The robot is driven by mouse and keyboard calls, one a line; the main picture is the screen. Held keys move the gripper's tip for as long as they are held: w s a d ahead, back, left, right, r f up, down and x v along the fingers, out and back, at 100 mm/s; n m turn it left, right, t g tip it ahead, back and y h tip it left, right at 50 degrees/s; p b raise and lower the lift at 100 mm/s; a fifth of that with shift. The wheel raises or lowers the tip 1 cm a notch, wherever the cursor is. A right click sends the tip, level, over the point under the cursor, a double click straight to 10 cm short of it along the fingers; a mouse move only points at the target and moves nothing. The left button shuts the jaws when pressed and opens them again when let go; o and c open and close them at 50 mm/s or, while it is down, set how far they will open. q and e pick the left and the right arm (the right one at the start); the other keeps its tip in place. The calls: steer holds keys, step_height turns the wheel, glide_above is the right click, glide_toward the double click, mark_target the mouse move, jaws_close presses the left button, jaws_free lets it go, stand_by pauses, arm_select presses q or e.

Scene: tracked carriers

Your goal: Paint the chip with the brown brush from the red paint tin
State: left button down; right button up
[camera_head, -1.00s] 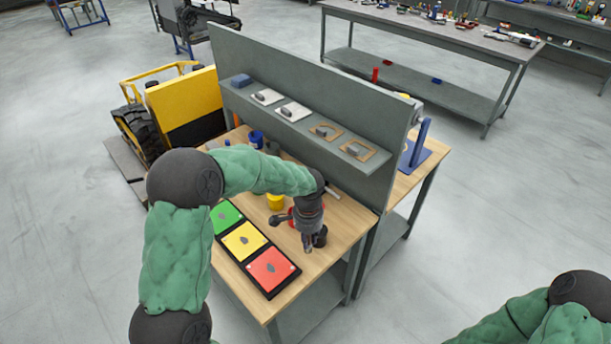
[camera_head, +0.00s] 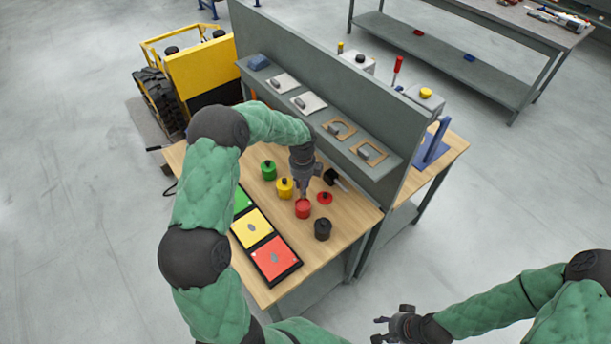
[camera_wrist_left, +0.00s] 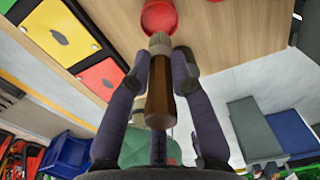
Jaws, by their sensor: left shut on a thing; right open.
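My left gripper (camera_head: 304,194) points down over the open red paint tin (camera_head: 303,209). In the left wrist view it is shut on the brown brush (camera_wrist_left: 160,95), whose pale tip end (camera_wrist_left: 160,43) is at the red tin (camera_wrist_left: 158,16); I cannot tell how deep the tip is. A red lid (camera_head: 324,198) lies beside the tin. Three colored panels in a black frame hold small grey chips: one on red (camera_head: 278,255), one on yellow (camera_head: 250,228), while the green panel (camera_head: 241,200) is partly hidden by my arm. My right gripper (camera_head: 385,330) is open and empty, away from the table.
A yellow tin (camera_head: 285,188), a green tin (camera_head: 268,170) and a black tin (camera_head: 322,229) stand near the red one. A grey shelf (camera_head: 315,118) with grey pieces on white and brown pads runs behind. Bare wooden tabletop (camera_head: 345,212) shows at the right.

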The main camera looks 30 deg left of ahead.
mark_target(303, 196)
arm_select(q)
steer(key=shift+a+f, duration=0.1)
steer(key=shift+f+b, duration=2.15)
steer(key=shift+f, duration=0.7)
steer(key=shift+f, duration=0.6)
steer(key=shift+r+p, duration=2.25)
steer(key=shift+r, duration=1.35)
steer(key=shift+f, duration=0.1)
